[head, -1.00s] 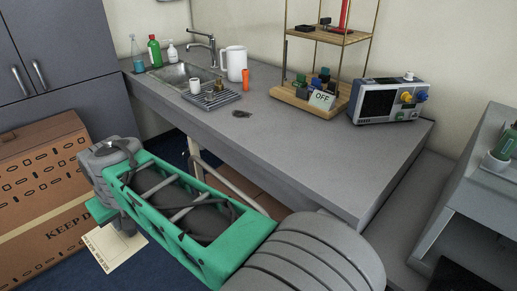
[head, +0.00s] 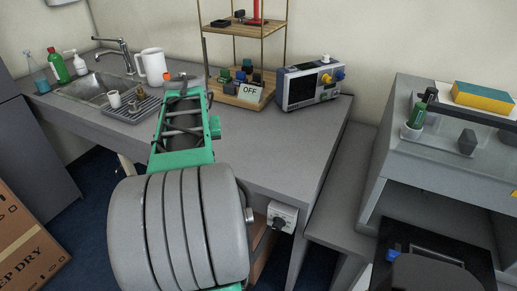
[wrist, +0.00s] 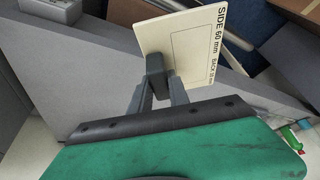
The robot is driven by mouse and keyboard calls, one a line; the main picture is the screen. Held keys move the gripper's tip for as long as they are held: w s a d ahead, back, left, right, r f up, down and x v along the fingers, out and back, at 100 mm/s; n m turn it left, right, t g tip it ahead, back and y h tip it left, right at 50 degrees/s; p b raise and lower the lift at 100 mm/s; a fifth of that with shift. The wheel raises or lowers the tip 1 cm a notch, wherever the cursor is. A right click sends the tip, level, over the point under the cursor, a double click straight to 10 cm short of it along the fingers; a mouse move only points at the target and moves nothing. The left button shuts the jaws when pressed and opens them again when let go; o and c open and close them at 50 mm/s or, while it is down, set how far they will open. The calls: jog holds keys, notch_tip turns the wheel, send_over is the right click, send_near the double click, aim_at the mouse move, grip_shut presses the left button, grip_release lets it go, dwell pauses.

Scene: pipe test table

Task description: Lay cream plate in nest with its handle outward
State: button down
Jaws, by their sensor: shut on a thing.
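The cream plate (wrist: 200,45) shows in the wrist view, with "SIDE 60 mm" printed along its right side and a thin rectangle outlined on its face. A dark grey block-like handle (wrist: 156,72) stands out from it towards me. My gripper (wrist: 158,92) is shut on this handle and holds the plate tilted, off the surfaces. In the head view my arm hides the gripper, and the plate does not show there. I cannot pick out the nest for certain in either view.
The grey counter (head: 285,145) carries a sink (head: 95,90), a white jug (head: 153,66), a wooden rack (head: 240,95) with an OFF sign, and a grey instrument (head: 307,83). A grey bench unit (head: 400,150) stands right, with a black panel (head: 440,250) low inside. The counter's front right is clear.

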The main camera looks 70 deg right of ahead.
jog(key=s+d+r+m+g+p, duration=0.15)
jog(key=s+d+m, duration=0.35)
jog(key=s, duration=0.9)
jog(key=s+d+r+m+g+p, duration=0.15)
jog(key=s+d, duration=0.55)
jog(key=s, duration=0.7)
jog(key=shift+m+h, duration=0.35)
jog(key=shift+h, duration=0.05)
jog(key=w+d+f+p, duration=0.1)
jog(key=w+d+f, duration=0.3)
jog(key=d+f, duration=0.1)
jog(key=w+d+f+p, duration=0.2)
jog(key=w+d+f, duration=0.2)
jog(key=w+d, duration=0.1)
jog(key=shift+w+f+p, duration=0.25)
jog(key=shift+f+p, duration=0.05)
jog(key=shift+f, duration=0.1)
notch_tip(320, 180, down, 3)
jog(key=shift+r, duration=0.1)
jog(key=shift+f, duration=0.35)
jog(key=c, duration=1.3)
grip_release()
jog(key=shift+o, duration=0.2)
